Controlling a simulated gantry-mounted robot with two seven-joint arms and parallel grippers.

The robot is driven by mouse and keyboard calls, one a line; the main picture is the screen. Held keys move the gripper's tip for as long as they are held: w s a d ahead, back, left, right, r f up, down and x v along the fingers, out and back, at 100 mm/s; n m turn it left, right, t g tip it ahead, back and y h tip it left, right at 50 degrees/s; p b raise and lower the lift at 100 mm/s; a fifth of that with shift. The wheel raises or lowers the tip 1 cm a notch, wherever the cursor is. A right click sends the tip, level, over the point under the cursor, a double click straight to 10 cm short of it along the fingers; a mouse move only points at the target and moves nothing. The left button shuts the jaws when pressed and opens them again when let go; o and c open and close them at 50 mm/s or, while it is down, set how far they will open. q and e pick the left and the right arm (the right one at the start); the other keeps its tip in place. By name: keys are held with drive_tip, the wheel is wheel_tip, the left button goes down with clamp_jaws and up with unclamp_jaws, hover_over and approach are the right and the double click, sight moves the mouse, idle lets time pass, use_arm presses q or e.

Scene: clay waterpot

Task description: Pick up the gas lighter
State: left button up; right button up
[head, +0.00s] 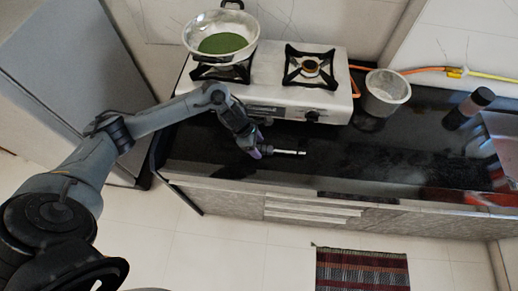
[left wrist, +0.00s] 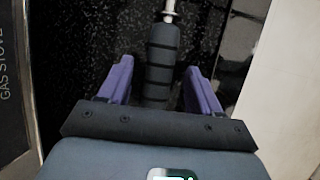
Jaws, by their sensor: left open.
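The gas lighter lies on the black countertop in front of the stove; its silver rod (head: 290,152) points right in the head view. In the left wrist view its dark ribbed handle (left wrist: 162,62) runs between the two purple fingers, with a bit of the metal rod at the top edge. My left gripper (head: 258,150) is at the handle end of the lighter, low over the counter. It is open, with a finger on each side of the handle and gaps visible beside it. The handle is mostly hidden by the gripper in the head view. My right gripper is not in view.
A white two-burner gas stove (head: 270,112) stands behind the lighter, with a pan (head: 245,25) of green content on its left burner. A metal pot (head: 385,93) and a dark cylinder (head: 468,108) stand to the right. The black counter (head: 375,155) is clear right of the lighter.

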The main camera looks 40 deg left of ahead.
use_arm(q)
drive_tip(key=shift+f+b, duration=0.4)
drive_tip(key=shift+b, duration=0.05)
idle(0.7)
drive_tip(key=shift+c, duration=0.2)
drive_tip(key=c, duration=1.1)
